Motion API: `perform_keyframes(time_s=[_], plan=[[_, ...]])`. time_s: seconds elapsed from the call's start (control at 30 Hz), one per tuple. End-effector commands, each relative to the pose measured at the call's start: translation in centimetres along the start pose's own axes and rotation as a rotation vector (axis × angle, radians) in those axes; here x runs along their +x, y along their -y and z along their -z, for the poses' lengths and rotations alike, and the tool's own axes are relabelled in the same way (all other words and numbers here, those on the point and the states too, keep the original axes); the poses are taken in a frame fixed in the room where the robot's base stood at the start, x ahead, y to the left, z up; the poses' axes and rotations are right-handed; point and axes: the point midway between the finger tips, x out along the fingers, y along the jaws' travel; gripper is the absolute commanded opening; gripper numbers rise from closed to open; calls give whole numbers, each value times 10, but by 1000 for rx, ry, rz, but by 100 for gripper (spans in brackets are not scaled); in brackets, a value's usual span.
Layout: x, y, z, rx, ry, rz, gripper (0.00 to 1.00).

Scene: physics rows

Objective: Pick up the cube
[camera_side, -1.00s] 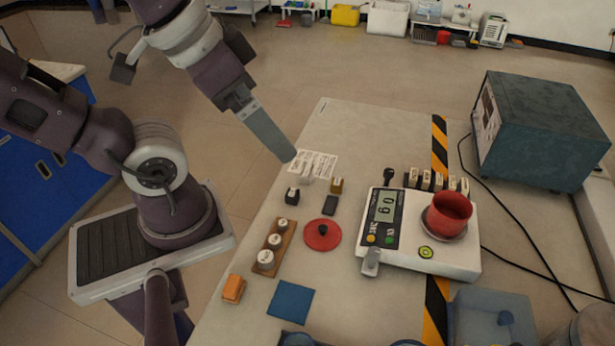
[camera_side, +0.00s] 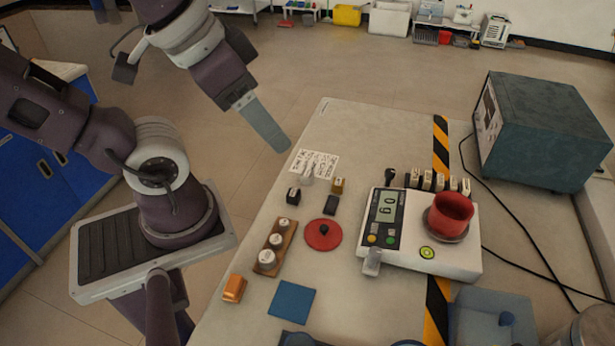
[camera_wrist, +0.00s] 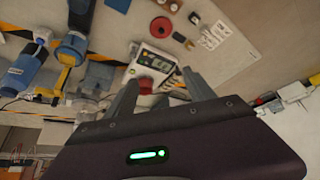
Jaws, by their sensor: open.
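Several small blocks lie on the table, and I cannot tell which one the task means: a black cube (camera_side: 293,195), a brass-coloured cube (camera_side: 338,186), a dark flat block (camera_side: 330,205) and an orange block (camera_side: 233,288). My gripper (camera_side: 284,147) is in the air beyond the black and brass cubes, near the table's far left edge in the side view. In the wrist view my gripper (camera_wrist: 160,76) has its two fingers spread apart with nothing held between them.
A white scale (camera_side: 415,255) bears a red cup (camera_side: 450,212). A red disc (camera_side: 323,235), a wooden weight holder (camera_side: 275,247), a blue square (camera_side: 291,300) and a printed card (camera_side: 318,163) lie nearby. A teal box (camera_side: 540,130) stands right. The table's far end is clear.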

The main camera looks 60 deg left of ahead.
Motion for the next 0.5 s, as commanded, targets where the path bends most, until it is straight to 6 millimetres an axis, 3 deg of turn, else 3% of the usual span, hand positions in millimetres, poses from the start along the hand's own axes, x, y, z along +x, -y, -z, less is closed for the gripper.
perform_keyframes(time_s=[0.33,0.43,0.5], plan=[[1,1,2,5,4,4,53],[15,12,20,62,53,45,53],[37,30,43,148,123,84,53]])
